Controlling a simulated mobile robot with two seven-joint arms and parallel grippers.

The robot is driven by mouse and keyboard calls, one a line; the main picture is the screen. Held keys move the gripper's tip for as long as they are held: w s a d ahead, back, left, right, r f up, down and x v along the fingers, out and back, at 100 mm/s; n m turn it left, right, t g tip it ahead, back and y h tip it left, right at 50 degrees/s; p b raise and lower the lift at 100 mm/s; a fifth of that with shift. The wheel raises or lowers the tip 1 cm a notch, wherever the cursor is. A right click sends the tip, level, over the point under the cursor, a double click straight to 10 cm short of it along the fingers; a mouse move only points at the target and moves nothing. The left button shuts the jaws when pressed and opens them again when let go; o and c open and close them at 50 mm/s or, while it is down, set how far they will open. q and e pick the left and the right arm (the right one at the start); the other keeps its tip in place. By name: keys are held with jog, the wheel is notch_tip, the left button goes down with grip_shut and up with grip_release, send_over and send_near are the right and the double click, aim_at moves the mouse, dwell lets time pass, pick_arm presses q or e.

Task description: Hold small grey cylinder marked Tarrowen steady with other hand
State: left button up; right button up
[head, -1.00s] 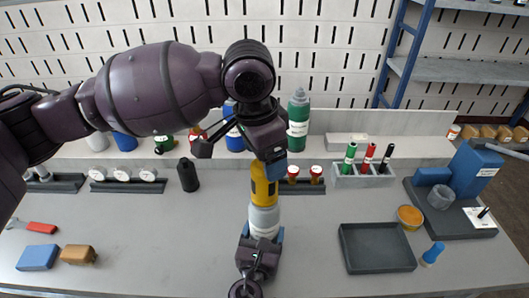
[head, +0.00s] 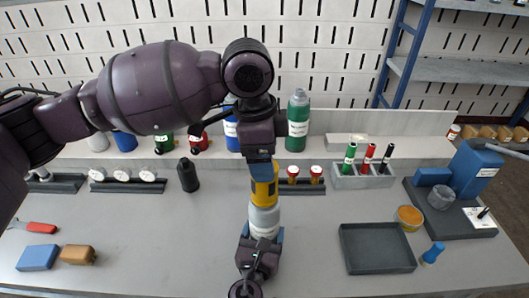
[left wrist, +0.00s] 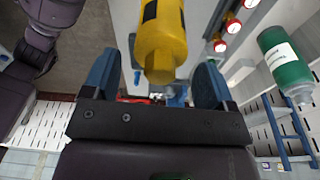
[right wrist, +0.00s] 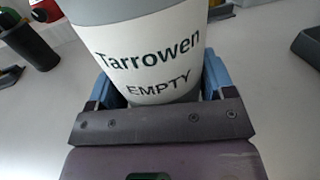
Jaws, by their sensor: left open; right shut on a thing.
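The small grey cylinder (head: 264,222) stands upright in the middle of the bench. Its white label reads "Tarrowen EMPTY" in the right wrist view (right wrist: 150,60). My right gripper (head: 260,242) is shut on its lower part, one finger on each side. My left gripper (head: 262,160) is open just above the yellow piece, pointing down. In the left wrist view the yellow piece (left wrist: 162,40) shows between the two spread blue fingers; I cannot tell whether they touch it.
A dark tray (head: 378,248), an orange round dish (head: 410,216) and a blue piece (head: 432,254) lie to the right. A pen holder (head: 362,178) and a green bottle (head: 298,122) stand behind. A black bottle (head: 188,175) stands left.

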pick_arm(q)
jog(key=m, duration=0.4)
jog(key=shift+g, duration=0.3)
jog(key=shift+m, duration=1)
jog(key=m, duration=0.3)
jog(key=shift+g+y, duration=0.3)
jog(key=m, duration=0.3)
jog(key=shift+m+y, duration=0.3)
jog(key=shift+m, duration=0.5)
jog(key=m, duration=0.4)
jog(key=shift+y, duration=0.4)
